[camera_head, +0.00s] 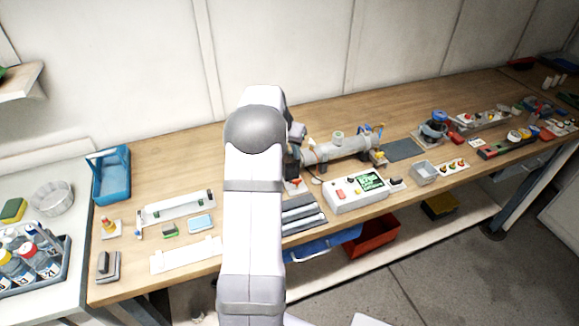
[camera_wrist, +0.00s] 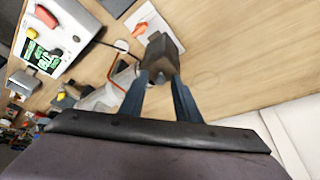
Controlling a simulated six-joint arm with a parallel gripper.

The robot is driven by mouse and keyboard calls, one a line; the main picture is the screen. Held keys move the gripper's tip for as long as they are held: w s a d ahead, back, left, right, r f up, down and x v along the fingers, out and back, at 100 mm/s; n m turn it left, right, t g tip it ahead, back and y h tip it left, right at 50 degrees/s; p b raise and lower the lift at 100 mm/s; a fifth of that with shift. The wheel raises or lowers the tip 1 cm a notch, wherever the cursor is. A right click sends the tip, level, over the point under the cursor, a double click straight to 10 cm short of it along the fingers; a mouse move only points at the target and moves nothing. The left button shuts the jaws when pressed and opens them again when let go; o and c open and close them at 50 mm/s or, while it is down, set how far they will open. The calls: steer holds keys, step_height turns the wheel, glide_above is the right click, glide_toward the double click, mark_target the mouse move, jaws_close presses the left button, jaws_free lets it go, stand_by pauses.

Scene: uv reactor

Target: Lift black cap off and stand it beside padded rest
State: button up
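My gripper (camera_wrist: 160,78) points away from the wrist, with one dark blue finger on each side of a dark, blocky piece that looks like the black cap (camera_wrist: 160,52). The fingers appear closed against its sides. The grey reactor tube (camera_head: 340,147) lies along the bench in the head view and runs behind the left finger in the wrist view (camera_wrist: 98,100). I cannot tell whether the cap touches the tube end. In the head view my arm hides the cap and most of the gripper. A long white tray with green pads (camera_head: 176,208), possibly the padded rest, lies left of my arm.
A white control box (camera_head: 355,192) with a green screen stands in front of the tube. A blue carrier (camera_head: 112,176) stands far left. Bare wood lies behind the white tray.

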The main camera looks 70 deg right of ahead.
steer(key=shift+c, duration=0.6)
jaws_close()
steer(key=shift+r, duration=0.25)
steer(key=shift+r+p, duration=1.6)
steer(key=shift+r, duration=0.55)
steer(key=shift+r+p, duration=1.55)
steer(key=shift+r, duration=0.75)
